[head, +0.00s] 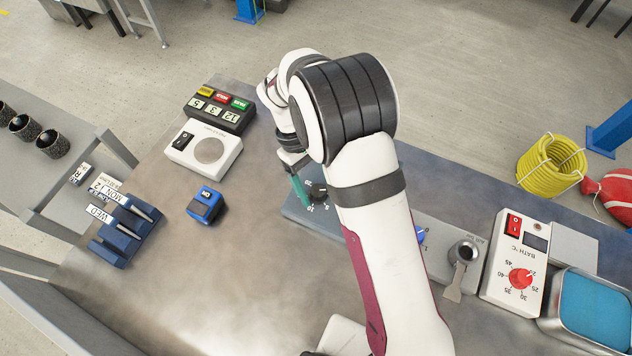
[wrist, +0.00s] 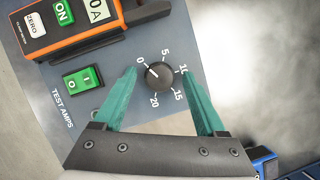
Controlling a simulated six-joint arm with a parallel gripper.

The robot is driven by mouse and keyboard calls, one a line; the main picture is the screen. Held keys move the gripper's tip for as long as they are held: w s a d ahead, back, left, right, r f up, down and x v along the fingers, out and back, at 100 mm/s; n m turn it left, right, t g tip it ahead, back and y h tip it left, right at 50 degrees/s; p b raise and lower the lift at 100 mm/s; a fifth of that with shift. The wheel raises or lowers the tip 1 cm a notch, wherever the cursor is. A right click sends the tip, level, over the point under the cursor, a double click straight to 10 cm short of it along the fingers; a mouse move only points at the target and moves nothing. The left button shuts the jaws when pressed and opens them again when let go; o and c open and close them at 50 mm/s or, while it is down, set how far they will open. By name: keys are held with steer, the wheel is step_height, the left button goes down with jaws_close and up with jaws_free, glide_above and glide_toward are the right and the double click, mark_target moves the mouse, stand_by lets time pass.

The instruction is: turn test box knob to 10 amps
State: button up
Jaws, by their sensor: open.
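The test box (head: 330,222) is a flat grey-blue panel partly hidden behind my arm in the head view. Its round black knob (wrist: 160,76) shows in the wrist view, with a scale of 0, 5, 10, 15 and 20 around it. The knob's white pointer line points at 0. The knob also shows in the head view (head: 318,191). My gripper (wrist: 160,72) is open, its two teal fingers on either side of the knob, with a gap to it on each side. One teal finger shows in the head view (head: 299,190).
A green rocker switch (wrist: 83,82) and an orange meter (wrist: 72,28) with ZERO and ON buttons sit beside the knob; its display shows 0 A. A blue device (head: 205,205), a white scale (head: 204,149) and a bath controller (head: 515,262) stand on the bench.

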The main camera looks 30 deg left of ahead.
jaws_close()
steer(key=shift+m, duration=0.4)
steer(key=m+g, duration=0.1)
steer(key=m, duration=0.1)
steer(key=m+g+y, duration=0.1)
steer(key=m, duration=0.1)
steer(key=shift+w+d+m, duration=0.15)
steer(key=shift+m, duration=0.25)
steer(key=m+y, duration=0.1)
steer(key=m, duration=0.2)
steer(key=m+g+y, duration=0.1)
steer(key=m, duration=0.2)
steer(key=shift+d, duration=0.15)
steer(key=m+y, duration=0.1)
steer(key=m, duration=0.2)
steer(key=m+y, duration=0.1)
steer(key=m, duration=0.2)
steer(key=shift+d+m+t+y, duration=0.15)
steer(key=shift+m+t+y, duration=0.15)
steer(key=shift+m+y, duration=0.1)
steer(key=m+y, duration=0.1)
steer(key=m, duration=0.1)
steer(key=m+t, duration=0.1)
steer(key=m, duration=0.2)
steer(key=shift+d+y, duration=0.1)
steer(key=shift+y, duration=0.3)
steer(key=shift+m, duration=0.4)
